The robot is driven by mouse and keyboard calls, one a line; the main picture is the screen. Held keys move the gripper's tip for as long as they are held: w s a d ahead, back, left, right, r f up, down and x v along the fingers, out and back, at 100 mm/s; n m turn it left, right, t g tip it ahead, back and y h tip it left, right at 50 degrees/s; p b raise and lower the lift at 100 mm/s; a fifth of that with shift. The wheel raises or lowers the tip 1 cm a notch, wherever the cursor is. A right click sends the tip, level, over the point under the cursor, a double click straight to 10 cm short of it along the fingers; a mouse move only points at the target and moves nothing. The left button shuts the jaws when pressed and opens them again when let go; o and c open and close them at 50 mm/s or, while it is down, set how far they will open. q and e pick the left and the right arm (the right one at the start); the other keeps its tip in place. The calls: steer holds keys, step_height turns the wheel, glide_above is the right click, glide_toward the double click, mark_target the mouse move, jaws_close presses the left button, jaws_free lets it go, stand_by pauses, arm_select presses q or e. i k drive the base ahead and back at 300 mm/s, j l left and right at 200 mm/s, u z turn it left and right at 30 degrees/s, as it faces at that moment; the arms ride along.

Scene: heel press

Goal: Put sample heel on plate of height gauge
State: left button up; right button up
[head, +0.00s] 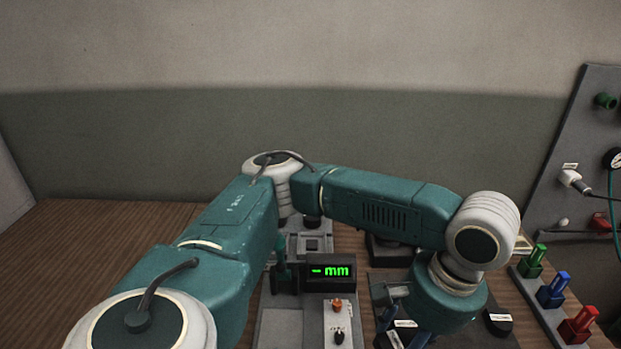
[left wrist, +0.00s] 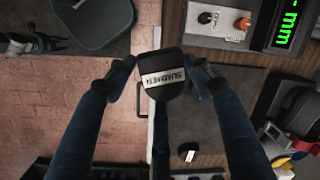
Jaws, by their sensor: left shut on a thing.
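My left gripper (left wrist: 162,75) is shut on a dark heel (left wrist: 163,85) with a white lettered label; the heel is between its two fingers. In the head view my left arm reaches across to the right and its gripper (head: 405,318) points down, right of the height gauge, partly hidden by my wrist. The height gauge has a black display (head: 328,272) showing green dashes and "mm". A flat grey plate (head: 280,328) lies below it, left of a panel with knobs. The held heel is apart from this plate. My right gripper is not in view.
Another dark piece with a white label (head: 497,325) lies on the dark mat at the right. Green (head: 532,262), blue (head: 553,290) and red (head: 578,326) handled pieces stand in a rack further right. The wooden table (head: 65,245) is clear at the left.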

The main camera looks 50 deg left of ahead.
mark_target(281, 329)
steer(key=i+l+u, duration=0.15)
steer(key=u, duration=0.25)
steer(key=l+u, duration=0.45)
steer(key=i+u, duration=0.1)
steer(key=u, duration=0.85)
steer(key=j, duration=0.1)
